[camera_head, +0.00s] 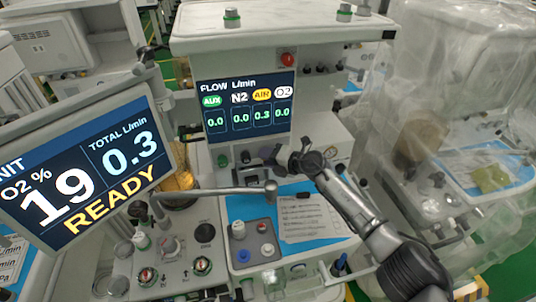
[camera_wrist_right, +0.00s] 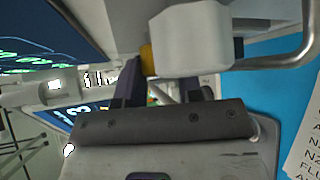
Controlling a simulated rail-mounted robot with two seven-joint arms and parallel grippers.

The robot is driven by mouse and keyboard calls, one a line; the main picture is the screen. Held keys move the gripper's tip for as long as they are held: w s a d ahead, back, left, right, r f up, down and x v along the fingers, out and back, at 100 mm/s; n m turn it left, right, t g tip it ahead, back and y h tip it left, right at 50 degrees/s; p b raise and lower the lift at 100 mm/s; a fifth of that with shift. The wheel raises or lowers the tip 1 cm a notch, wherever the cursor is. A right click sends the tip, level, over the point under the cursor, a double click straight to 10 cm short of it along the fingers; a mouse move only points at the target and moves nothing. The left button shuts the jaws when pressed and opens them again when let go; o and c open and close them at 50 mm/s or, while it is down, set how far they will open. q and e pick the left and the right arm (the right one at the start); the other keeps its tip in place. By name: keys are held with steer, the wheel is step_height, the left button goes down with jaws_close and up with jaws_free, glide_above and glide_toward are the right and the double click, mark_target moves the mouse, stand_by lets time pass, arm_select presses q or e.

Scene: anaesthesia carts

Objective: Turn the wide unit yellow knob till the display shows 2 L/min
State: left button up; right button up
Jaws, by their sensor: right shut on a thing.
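The wide unit's flow display (camera_head: 247,106) reads AUX 0.0, N2 0.0, AIR 0.3 and O2 0.0; the AIR label is yellow. My right gripper (camera_head: 272,158) is at the row of knobs below this display and hides the yellow knob in the head view. In the right wrist view, a sliver of the yellow knob (camera_wrist_right: 146,58) shows near the fingers of my right gripper (camera_wrist_right: 150,75). The gripper is shut on it; the contact itself is mostly hidden. My left gripper is not in view.
A tilted monitor (camera_head: 92,168) at left reads O2 19 %, total 0.3 L/min, READY. A grey metal arm (camera_head: 215,190) crosses below the knobs, close to my right gripper. A blue work surface (camera_head: 240,208) holds a paper sheet (camera_head: 310,218). A plastic-covered cart (camera_head: 465,60) stands at right.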

steer(key=o, duration=0.6)
steer(key=shift+o, duration=0.2)
steer(key=shift+d, duration=0.15)
steer(key=p+v, duration=0.4)
steer(key=v, duration=0.9)
steer(key=shift+s+d, duration=0.15)
steer(key=shift+s, duration=0.15)
